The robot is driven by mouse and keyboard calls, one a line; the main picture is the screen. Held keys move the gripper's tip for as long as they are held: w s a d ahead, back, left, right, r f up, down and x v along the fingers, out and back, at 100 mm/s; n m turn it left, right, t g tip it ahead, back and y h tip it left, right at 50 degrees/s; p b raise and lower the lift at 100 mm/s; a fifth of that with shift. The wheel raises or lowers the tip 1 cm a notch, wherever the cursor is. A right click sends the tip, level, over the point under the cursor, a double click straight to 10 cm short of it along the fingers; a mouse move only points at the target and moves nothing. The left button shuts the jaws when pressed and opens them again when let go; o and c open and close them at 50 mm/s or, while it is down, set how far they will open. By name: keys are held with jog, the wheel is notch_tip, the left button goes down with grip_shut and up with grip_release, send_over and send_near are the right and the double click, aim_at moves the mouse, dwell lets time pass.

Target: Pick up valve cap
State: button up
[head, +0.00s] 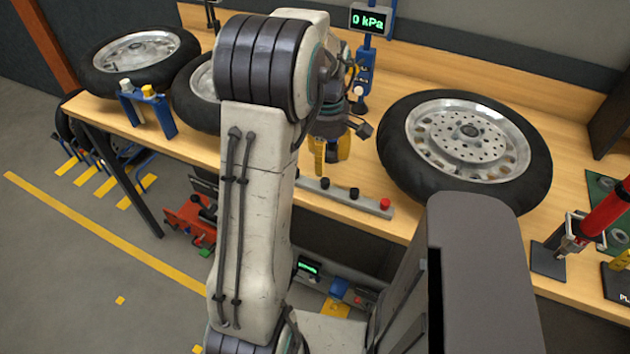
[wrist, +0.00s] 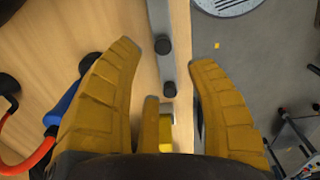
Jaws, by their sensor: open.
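A grey bar (head: 341,193) lies along the front of the bench and carries dark caps (head: 354,192) and a red cap (head: 385,204). Which one is the valve cap I cannot tell. My gripper (head: 331,165) is over the bench at the bar's left end, with yellow fingers pointing down. In the wrist view the gripper (wrist: 168,57) is open, and two dark caps (wrist: 168,90) on the bar show between its fingers. A bright yellow piece (wrist: 166,128) shows lower between the fingers, partly hidden by a narrow middle finger. Nothing is seen held.
A wheel with a tyre (head: 465,150) lies right of the gripper, and more tyres (head: 140,55) lie left. A blue stand (head: 147,108) with pale and yellow knobs is at the left front edge. A gauge (head: 370,20) reading 0 kPa stands behind. A red tool (head: 605,210) is far right.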

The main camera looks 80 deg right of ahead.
aim_at(325, 180)
jog(key=n, duration=0.4)
jog(key=shift+a, duration=0.1)
jog(key=n, duration=0.3)
jog(key=shift+n, duration=0.3)
jog(key=shift+f+p, duration=0.45)
jog(key=shift+f, duration=3.25)
jog(key=shift+c, duration=0.2)
jog(key=c, duration=0.8)
